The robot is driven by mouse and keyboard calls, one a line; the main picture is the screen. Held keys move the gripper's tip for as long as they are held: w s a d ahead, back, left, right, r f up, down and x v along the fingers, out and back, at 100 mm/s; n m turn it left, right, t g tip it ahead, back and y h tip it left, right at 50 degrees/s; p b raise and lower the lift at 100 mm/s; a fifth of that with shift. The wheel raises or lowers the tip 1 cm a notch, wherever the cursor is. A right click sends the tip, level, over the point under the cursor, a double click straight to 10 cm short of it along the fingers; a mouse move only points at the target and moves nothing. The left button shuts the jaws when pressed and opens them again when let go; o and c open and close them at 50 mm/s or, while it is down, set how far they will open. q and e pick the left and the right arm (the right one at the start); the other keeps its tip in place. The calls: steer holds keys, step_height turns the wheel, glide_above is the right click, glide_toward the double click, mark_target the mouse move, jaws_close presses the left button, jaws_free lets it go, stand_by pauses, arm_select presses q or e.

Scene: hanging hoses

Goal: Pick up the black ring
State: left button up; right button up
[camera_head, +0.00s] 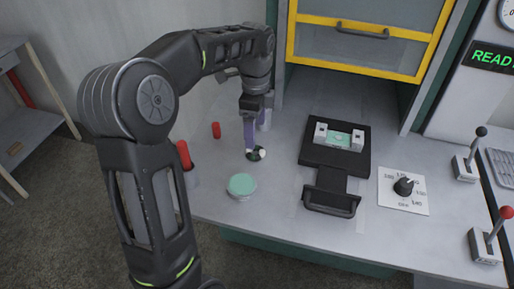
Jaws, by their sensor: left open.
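My left arm comes in from the left, and its gripper (250,146) points down over the table with purple fingers. It is open. At its fingertips is a small dark round thing (257,155) with a light part, which looks like the black ring. The fingertips overlap it in the picture, and I cannot tell whether they touch it. It lies on the grey table (285,215). My right gripper is not in view.
A round container with a green top (242,185) stands in front of the gripper. A red piece (216,130) is to its left. A black fixture (333,150), a dial (403,187) and levers (487,240) are to the right. A yellow-framed cabinet (360,35) stands behind.

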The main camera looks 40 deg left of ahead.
arm_select(q)
steer(key=shift+f, duration=1.3)
steer(key=shift+w+a+f+p, duration=0.1)
steer(key=shift+f+p, duration=0.15)
steer(key=shift+f, duration=1.1)
steer(key=shift+a+f+p, duration=0.1)
steer(key=shift+f+p, duration=0.15)
steer(key=shift+f, duration=1.05)
steer(key=shift+d, duration=0.1)
steer(key=c, duration=1.4)
steer(key=shift+r, duration=0.15)
steer(key=shift+c, duration=0.2)
step_height(320, 180, up, 10)
steer(key=shift+b, duration=0.35)
